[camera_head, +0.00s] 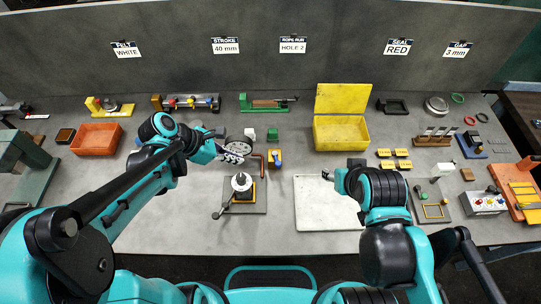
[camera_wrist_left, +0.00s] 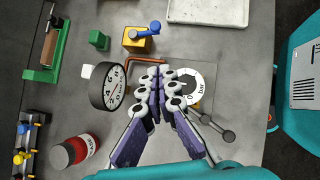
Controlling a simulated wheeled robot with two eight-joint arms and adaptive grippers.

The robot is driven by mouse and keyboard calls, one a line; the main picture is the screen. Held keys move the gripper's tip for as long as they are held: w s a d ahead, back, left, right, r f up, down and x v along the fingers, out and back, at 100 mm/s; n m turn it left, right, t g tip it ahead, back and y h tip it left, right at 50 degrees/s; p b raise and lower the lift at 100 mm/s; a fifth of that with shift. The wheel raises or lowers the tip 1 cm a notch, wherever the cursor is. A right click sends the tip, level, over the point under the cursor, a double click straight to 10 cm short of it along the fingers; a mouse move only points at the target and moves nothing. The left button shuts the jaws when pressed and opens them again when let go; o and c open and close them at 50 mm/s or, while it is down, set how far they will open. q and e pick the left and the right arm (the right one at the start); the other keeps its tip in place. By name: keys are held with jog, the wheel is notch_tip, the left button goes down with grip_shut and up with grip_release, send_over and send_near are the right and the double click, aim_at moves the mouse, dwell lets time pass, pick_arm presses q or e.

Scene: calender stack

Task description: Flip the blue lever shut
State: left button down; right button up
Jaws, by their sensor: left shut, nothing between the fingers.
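The blue lever (camera_head: 277,157) sits on top of a small orange-yellow valve block (camera_head: 274,167), right of the copper pipe. In the left wrist view the lever (camera_wrist_left: 146,32) points to the right across the block (camera_wrist_left: 136,44). My left gripper (camera_head: 240,152) is shut and empty, left of the valve block and apart from it. In the left wrist view its fingertips (camera_wrist_left: 158,78) are together, below the lever in the picture. My right gripper (camera_head: 338,180) is over the white tray's upper edge; its finger state is unclear.
A copper pipe (camera_wrist_left: 140,58) runs beside the valve. A green block (camera_head: 272,134) stands behind the valve. The white tray (camera_head: 325,212) lies to the right.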

pick_arm(q)
jog(key=shift+a, duration=0.1)
jog(key=shift+f, duration=0.1)
jog(key=shift+d+f, duration=0.2)
jog(key=shift+d, duration=0.05)
jog(key=b, duration=0.4)
send_near(277, 160)
jog(key=s+f, duration=0.3)
jog(key=shift+a+f, duration=0.1)
jog(key=shift+a, duration=0.3)
jog(key=d, duration=0.1)
jog(key=w+d, duration=0.1)
jog(key=d, duration=0.1)
jog(key=shift+w+d+f, duration=0.2)
jog(key=shift+w, duration=0.05)
jog(key=shift+d, duration=0.1)
